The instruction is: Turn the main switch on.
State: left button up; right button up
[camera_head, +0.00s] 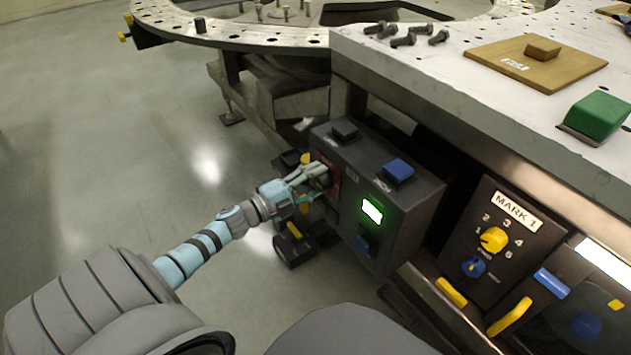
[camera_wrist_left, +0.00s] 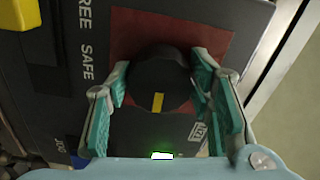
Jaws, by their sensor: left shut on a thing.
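The main switch is a round black knob (camera_wrist_left: 160,68) with a yellow mark on a dark red plate (camera_wrist_left: 128,30). In the wrist view the mark points down the picture, toward the green light. My left gripper (camera_wrist_left: 161,82) has its teal-padded fingers on both sides of the knob and is shut on it. The lit green window (camera_head: 372,211) is on the box's front. My right gripper is not in view.
The box has a black button (camera_head: 344,129) and a blue button (camera_head: 398,170) on top. To its right is the MARK 1 panel (camera_head: 508,232) with a yellow knob (camera_head: 494,239). The bench (camera_head: 460,90) overhangs behind. Open floor (camera_head: 110,150) lies left.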

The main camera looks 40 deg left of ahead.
pick_arm(q)
jog(key=shift+m, duration=0.4)
jog(key=o, duration=1.2)
jog(key=shift+c, duration=0.2)
jog(key=shift+s, duration=0.1)
jog(key=v, duration=1.2)
